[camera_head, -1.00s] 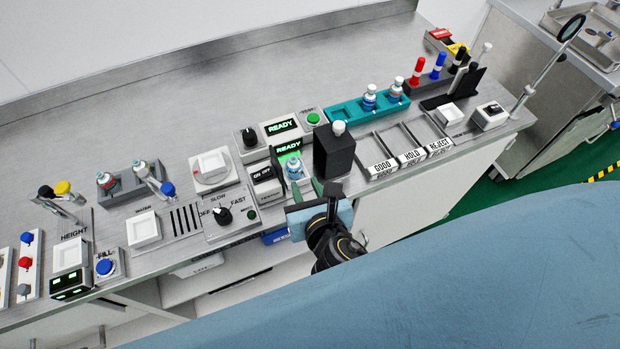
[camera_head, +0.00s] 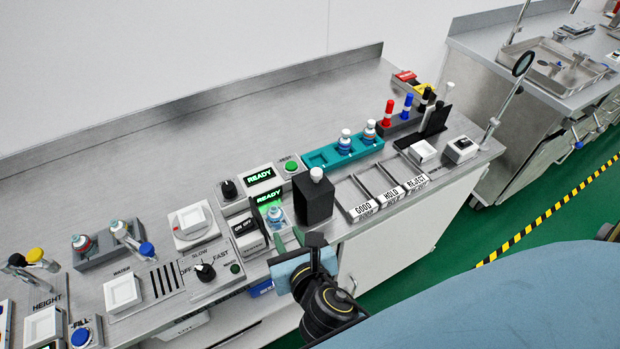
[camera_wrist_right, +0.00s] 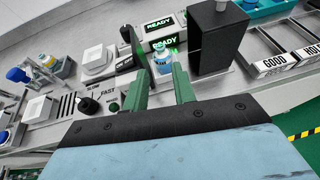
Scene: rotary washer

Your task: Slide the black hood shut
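The black hood (camera_head: 314,202) is a tall black box with a white knob on top, standing at the bench's front to the right of a green-lit station. A small bottle (camera_head: 275,216) with a white cap stands uncovered in that station, beside the hood. In the right wrist view the hood (camera_wrist_right: 220,42) is at upper right and the bottle (camera_wrist_right: 163,62) is at centre. My right gripper (camera_head: 288,238) is in front of the station, its green fingers apart and empty; in the wrist view the fingers (camera_wrist_right: 158,85) point toward the bottle. My left gripper is not in view.
Bins labelled GOOD, HOLD and REJECT (camera_head: 388,196) lie right of the hood. A teal rack (camera_head: 325,157) with bottles stands behind. A switch panel marked ON OFF (camera_head: 243,226) and a speed dial (camera_head: 205,271) are to the left. The bench's back (camera_head: 230,130) is clear.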

